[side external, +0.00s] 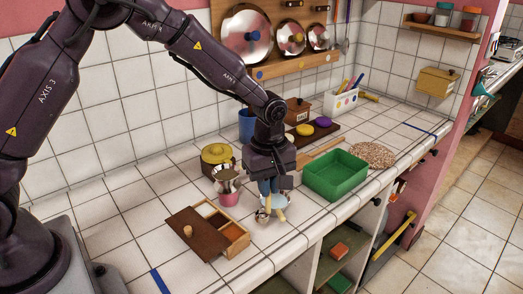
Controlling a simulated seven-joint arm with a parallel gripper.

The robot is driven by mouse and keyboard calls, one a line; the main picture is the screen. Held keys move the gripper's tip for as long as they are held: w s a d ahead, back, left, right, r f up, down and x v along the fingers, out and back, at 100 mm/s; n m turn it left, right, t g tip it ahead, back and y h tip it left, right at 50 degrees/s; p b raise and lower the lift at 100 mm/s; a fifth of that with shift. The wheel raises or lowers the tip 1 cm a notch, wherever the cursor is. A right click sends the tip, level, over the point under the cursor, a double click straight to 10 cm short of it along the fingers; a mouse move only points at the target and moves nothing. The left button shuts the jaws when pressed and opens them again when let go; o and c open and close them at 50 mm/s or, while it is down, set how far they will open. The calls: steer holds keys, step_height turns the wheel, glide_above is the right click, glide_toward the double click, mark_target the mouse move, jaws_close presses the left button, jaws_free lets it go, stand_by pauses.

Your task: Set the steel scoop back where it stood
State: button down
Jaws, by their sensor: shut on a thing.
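My gripper (270,190) is low over the tiled counter (305,213), in front of the spice box and left of the green tray. Its blue fingers are shut on a small pale and shiny thing (278,203). This thing is at or just above the tiles; I cannot tell whether it touches them. It is partly hidden by the fingers, and I cannot tell for sure that it is the steel scoop. A shiny metal vessel (228,178) stands at a pink cup (229,198), just left of the gripper.
A wooden box (235,238) with compartments and a dark sliding lid (195,232) lies front left. The green tray (335,174) is close on the right. A yellow pot (215,156) and blue container (246,126) stand behind. The counter's front edge is near.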

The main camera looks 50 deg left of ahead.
mark_target(269, 208)
steer(key=shift+w+f, duration=0.25)
steer(key=shift+f, duration=3)
steer(key=shift+f, duration=0.35)
steer(key=c, duration=1.1)
jaws_free()
steer(key=shift+r, duration=0.1)
steer(key=shift+r, duration=3.4)
